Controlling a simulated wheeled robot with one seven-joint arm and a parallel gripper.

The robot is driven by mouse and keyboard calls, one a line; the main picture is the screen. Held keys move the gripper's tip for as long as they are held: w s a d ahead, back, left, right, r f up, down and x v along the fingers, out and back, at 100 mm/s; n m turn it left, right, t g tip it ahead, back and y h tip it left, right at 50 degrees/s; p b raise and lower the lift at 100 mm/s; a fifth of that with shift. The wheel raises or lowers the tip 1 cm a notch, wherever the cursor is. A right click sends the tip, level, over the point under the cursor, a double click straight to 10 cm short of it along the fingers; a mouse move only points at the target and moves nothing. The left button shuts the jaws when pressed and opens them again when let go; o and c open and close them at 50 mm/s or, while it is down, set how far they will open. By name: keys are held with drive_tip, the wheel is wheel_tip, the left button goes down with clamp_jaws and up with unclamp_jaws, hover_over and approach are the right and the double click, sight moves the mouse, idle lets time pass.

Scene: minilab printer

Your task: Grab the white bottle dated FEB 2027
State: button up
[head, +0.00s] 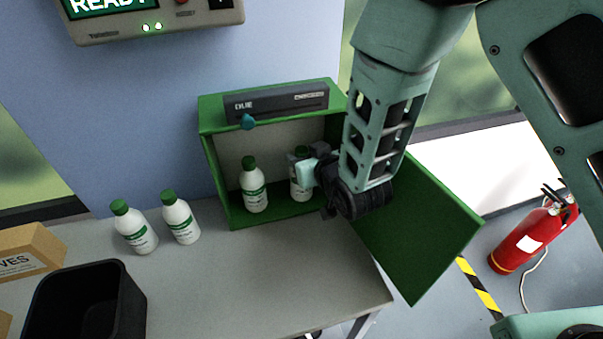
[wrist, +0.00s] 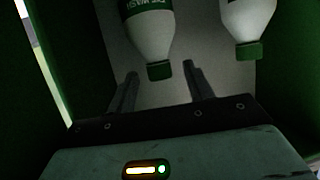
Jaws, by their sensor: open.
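Several white bottles with green caps and green labels are in the head view. Two stand upright in an open green cabinet (head: 216,182): a left one (head: 254,190) and a right one (head: 298,186). Two more stand on the bench, one at far left (head: 134,227) and one beside it (head: 181,218). No date is readable on any label. My gripper (head: 314,174) is inside the cabinet at the right bottle and partly hides it. In the wrist view, my open fingers (wrist: 160,70) point at one inverted-looking bottle (wrist: 150,38); another bottle (wrist: 248,16) is at right.
The cabinet door (head: 425,230) hangs open at right, close to my arm. A black bin (head: 84,300) and a cardboard box (head: 28,252) are at left. The bench middle is clear.

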drive_tip(key=shift+x, duration=1.3)
clamp_jaws()
drive_tip(key=shift+r, duration=0.15)
